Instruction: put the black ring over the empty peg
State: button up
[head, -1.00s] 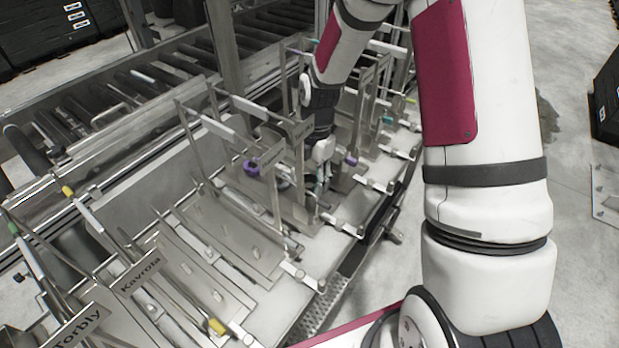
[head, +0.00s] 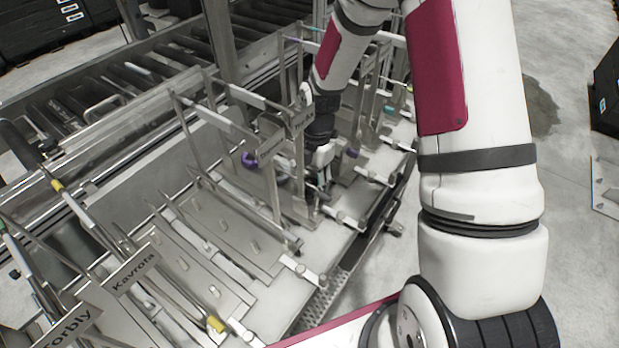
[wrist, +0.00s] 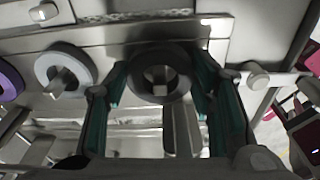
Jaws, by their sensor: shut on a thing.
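The black ring (wrist: 138,80) is in the middle of the wrist view, between the two teal fingers of my gripper (wrist: 160,86), which are shut on its sides. A pale, square-ended peg (wrist: 159,75) shows through the ring's hole. I cannot tell whether the ring is around this peg or still in front of it. In the head view my gripper (head: 318,178) is low among the upright metal frames, and the black ring cannot be made out there.
In the wrist view a grey ring (wrist: 42,70) hangs around a peg to the left, with a purple ring (wrist: 9,82) beyond it. A rounded pale knob (wrist: 256,79) is close on the right. Upright frames (head: 272,190) crowd my gripper in the head view.

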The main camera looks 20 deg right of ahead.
jog(key=shift+s+f, duration=0.1)
jog(key=shift+f, duration=0.7)
dwell(0.5)
jog(key=shift+f, duration=0.1)
jog(key=shift+c, duration=0.8)
jog(key=o, duration=1.5)
jog(key=shift+f, duration=0.1)
notch_tip(320, 180, up, 12)
jog(key=w+d, duration=0.1)
jog(key=shift+d, duration=0.15)
